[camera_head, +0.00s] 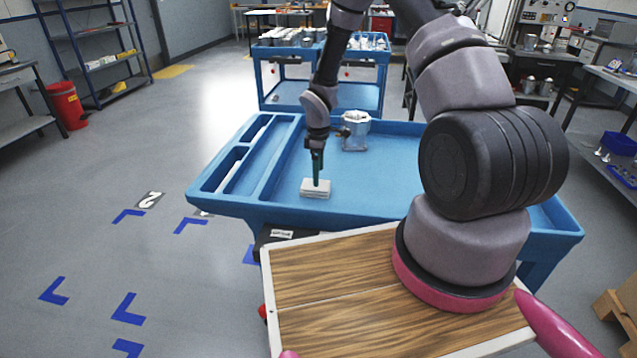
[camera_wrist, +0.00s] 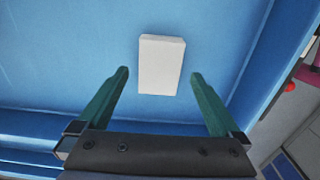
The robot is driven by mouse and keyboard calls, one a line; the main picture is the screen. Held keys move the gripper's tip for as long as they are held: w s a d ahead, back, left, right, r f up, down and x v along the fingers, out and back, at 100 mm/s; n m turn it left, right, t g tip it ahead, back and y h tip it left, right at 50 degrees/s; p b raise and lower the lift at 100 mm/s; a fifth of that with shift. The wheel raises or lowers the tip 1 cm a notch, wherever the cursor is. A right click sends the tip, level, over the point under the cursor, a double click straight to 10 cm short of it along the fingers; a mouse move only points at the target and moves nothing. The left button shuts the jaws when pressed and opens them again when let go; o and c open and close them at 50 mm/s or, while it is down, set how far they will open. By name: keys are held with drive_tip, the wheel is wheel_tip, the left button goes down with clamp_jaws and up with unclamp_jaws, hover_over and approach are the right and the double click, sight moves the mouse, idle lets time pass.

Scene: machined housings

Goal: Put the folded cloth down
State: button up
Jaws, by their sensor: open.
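The folded cloth (camera_head: 315,189) is a small pale, flat block. It lies on the floor of the blue cart tray (camera_head: 365,205), near the front edge and right of the divided slots. In the wrist view the cloth (camera_wrist: 161,64) lies flat on the blue surface, beyond the fingertips. My gripper (camera_head: 317,178) points down over the cloth in the head view. In the wrist view my gripper (camera_wrist: 157,74) has its two green fingers spread wide, with nothing held between them. I cannot tell the exact height of the fingertips above the cloth.
A grey-white machined housing (camera_head: 355,131) stands in the tray behind my gripper. Narrow slots (camera_head: 243,160) run along the tray's left side. A second blue cart (camera_head: 322,92) with parts stands behind. The tray floor right of the cloth looks clear where my arm does not hide it.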

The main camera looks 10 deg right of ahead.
drive_tip(key=s+d+r+m+t, duration=0.1)
drive_tip(key=s+d+r+m, duration=0.15)
drive_tip(key=r, duration=0.85)
drive_tip(key=s+d+r+m+t, duration=0.1)
drive_tip(key=s+r+m, duration=0.2)
drive_tip(key=r, duration=0.9)
drive_tip(key=s+d+r+m+t, duration=0.1)
drive_tip(key=s+r+m, duration=0.15)
drive_tip(key=r, duration=0.85)
drive_tip(key=s+r+m+t+y, duration=0.1)
drive_tip(key=s+r+m+t, duration=0.1)
drive_tip(key=s+r+m, duration=0.3)
drive_tip(key=s+r+m+t+y, duration=0.1)
drive_tip(key=s+r+m, duration=0.3)
drive_tip(key=s+r, duration=0.4)
drive_tip(key=s+t, duration=0.1)
drive_tip(key=s, duration=0.5)
drive_tip(key=shift+d+m, duration=0.15)
drive_tip(key=shift+m, duration=0.25)
drive_tip(key=shift+w, duration=0.2)
